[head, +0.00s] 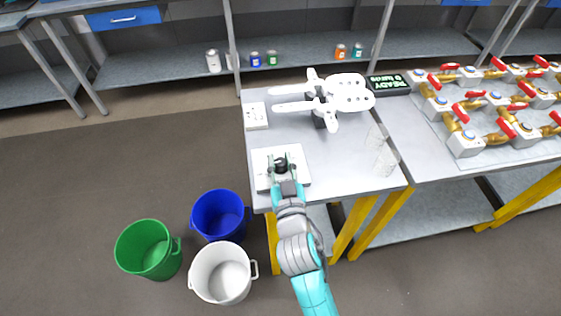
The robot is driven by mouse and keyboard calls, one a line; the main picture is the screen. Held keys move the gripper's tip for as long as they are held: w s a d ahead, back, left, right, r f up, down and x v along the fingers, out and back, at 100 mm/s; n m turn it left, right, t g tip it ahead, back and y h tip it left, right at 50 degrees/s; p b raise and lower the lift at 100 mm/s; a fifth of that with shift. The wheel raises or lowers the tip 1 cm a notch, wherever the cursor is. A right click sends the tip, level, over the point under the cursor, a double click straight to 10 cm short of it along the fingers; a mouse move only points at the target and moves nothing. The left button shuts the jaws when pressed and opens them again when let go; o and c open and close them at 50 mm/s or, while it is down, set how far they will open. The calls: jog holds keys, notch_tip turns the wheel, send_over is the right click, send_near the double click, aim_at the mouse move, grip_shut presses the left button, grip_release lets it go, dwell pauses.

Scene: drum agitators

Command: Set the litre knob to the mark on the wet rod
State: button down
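A white panel (302,181) lies on the near left part of the grey table. My gripper (281,165) points at it from the near side, with its dark fingers right over the panel's middle. A dark round shape, which may be the litre knob, shows between or under the fingers. I cannot tell whether the fingers touch it or are closed on it. No scale or pointer is readable. A white piece with several rod-like arms (347,92) stands on a dark mount at the back of the table. I cannot make out which rod is wet, or any mark.
A small white plate (255,116) lies at the table's left edge. A black display (388,84) reads "READY". Clear sheets (384,158) stand near the right edge. Red-handled brass valves (465,141) fill the right table. Green (147,248), blue (219,214) and white (222,272) buckets stand on the floor.

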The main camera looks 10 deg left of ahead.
jog(key=shift+a+f+m+h, duration=0.15)
jog(key=shift+m+h, duration=0.25)
jog(key=shift+h, duration=0.2)
jog(key=shift+m+h, duration=0.4)
jog(key=shift+h, duration=0.3)
jog(key=shift+m+t+h, duration=0.3)
jog(key=shift+m+h, duration=0.4)
jog(key=shift+h, duration=0.3)
jog(key=c, duration=0.8)
grip_release()
jog(key=s, duration=1.2)
